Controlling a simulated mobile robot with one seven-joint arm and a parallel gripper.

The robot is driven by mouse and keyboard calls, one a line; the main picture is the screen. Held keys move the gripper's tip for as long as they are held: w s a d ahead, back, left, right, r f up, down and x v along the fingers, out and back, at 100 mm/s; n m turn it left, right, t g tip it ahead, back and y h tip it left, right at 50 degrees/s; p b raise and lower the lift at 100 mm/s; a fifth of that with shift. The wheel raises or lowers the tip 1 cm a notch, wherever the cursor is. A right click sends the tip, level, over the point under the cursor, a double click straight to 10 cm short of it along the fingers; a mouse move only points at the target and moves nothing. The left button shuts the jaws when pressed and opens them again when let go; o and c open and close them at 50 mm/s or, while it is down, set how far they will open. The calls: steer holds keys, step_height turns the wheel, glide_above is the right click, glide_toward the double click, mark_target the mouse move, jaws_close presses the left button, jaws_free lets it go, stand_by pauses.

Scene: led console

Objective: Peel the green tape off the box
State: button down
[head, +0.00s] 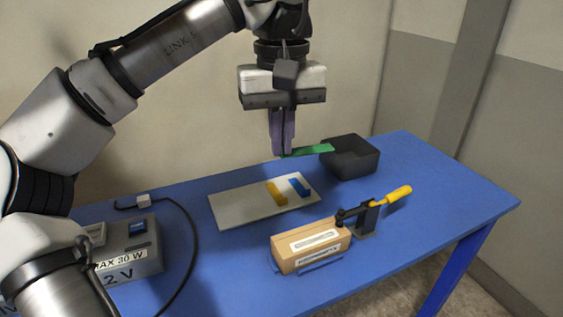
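My gripper (283,154) hangs above the back of the table with its purple fingers pointing down and close together. It is shut on one end of a strip of green tape (312,150). The strip sticks out to the right, its free end in front of or over the black bin's left rim in the picture. The cardboard box (284,257) stands at the front of the table, apart from the gripper. It has a white label on top and a printed label on its front side. No green tape shows on its visible faces.
A black open bin (362,160) stands at the back right. A pale board (238,207) bears a yellow strip (277,194) and a blue strip (299,187). A clamp with a yellow handle (397,195) stands beside the box. A grey power unit (142,262) with a black cable is at left.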

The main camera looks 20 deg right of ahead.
step_height(320, 180, up, 2)
steer(key=shift+r+p, duration=0.1)
steer(key=shift+p, duration=0.5)
step_height(320, 180, up, 3)
steer(key=p, duration=0.4)
